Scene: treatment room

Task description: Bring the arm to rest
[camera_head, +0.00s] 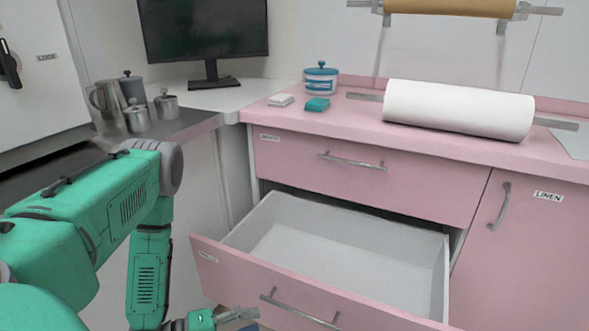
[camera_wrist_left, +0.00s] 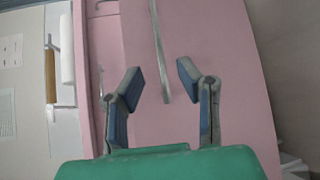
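My green left arm comes in from the left in the head view and bends down in front of the pink cabinet. Its left gripper (camera_head: 238,314) is low, beside the front of the open drawer. In the left wrist view the left gripper (camera_wrist_left: 158,78) has its two fingers spread apart with nothing between them. The drawer's metal handle (camera_wrist_left: 160,50) lies beyond the fingertips; I cannot tell the exact gap. The lower drawer (camera_head: 330,262) is pulled out and looks empty. My right gripper is not in either view.
The upper drawer (camera_head: 370,178) and the linen door (camera_head: 525,240) are shut. On the pink counter (camera_head: 345,117) are a paper roll (camera_head: 458,108), a blue-white jar (camera_head: 320,80), a teal block (camera_head: 317,104) and a white block (camera_head: 281,99). Metal canisters (camera_head: 137,117) and a monitor (camera_head: 205,28) stand left.

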